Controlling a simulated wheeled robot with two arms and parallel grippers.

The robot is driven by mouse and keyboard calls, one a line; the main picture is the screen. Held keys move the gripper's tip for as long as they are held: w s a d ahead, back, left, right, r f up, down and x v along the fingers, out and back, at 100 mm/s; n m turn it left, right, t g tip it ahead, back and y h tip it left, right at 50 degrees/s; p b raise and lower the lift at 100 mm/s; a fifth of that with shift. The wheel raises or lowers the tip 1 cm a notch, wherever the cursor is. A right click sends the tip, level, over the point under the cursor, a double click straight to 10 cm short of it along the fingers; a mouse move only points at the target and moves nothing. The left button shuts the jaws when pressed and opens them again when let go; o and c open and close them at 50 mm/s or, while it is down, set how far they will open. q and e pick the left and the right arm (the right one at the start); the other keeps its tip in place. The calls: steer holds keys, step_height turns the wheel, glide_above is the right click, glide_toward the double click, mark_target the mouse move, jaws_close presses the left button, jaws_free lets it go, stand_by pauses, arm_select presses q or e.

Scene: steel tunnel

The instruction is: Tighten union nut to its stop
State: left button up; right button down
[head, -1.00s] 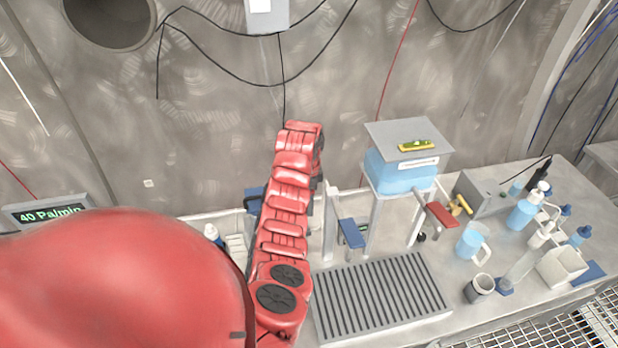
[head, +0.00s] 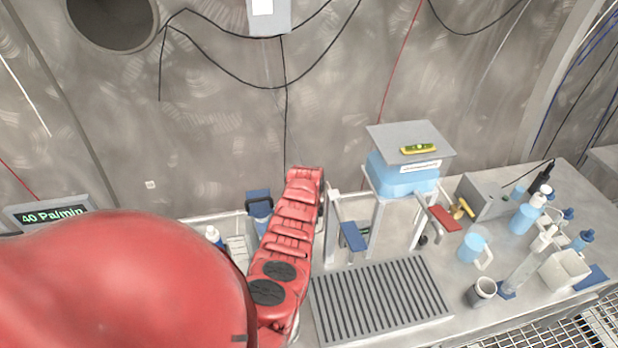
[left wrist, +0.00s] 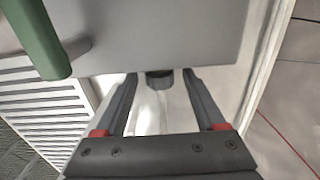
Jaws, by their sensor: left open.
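A short dark grey ribbed nut (left wrist: 158,81), which looks like the union nut, sits at the lower edge of a grey block (left wrist: 160,35) in the left wrist view. A pale pipe (left wrist: 152,108) runs from it towards my wrist. My left gripper (left wrist: 160,75) is open, with one finger on each side of the nut. Gaps show between the fingers and the nut, so it is not gripped. In the head view my red left arm hides the gripper, and I cannot make out the nut. My right gripper is not in view.
A green handle (left wrist: 42,45) hangs close to the left finger in the wrist view. In the head view, a slatted drain grate (head: 380,300), a stand with a blue tank (head: 402,175), a mug (head: 481,292) and several bottles crowd the bench right of my arm.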

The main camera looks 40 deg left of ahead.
arm_select(q)
steer(key=shift+f, duration=0.1)
jaws_close()
steer(key=h+b, duration=0.1)
steer(key=b, duration=0.7)
steer(key=g+h+b, duration=0.1)
steer(key=b, duration=0.7)
steer(key=shift+w+a+f+g+b, duration=0.2)
steer(key=shift+w+f+g+b, duration=0.1)
steer(key=shift+f+b, duration=0.1)
steer(key=shift+s+r+b, duration=0.1)
steer(key=shift+r+b, duration=0.15)
steer(key=shift+b, duration=0.2)
steer(key=shift+r, duration=0.2)
jaws_free()
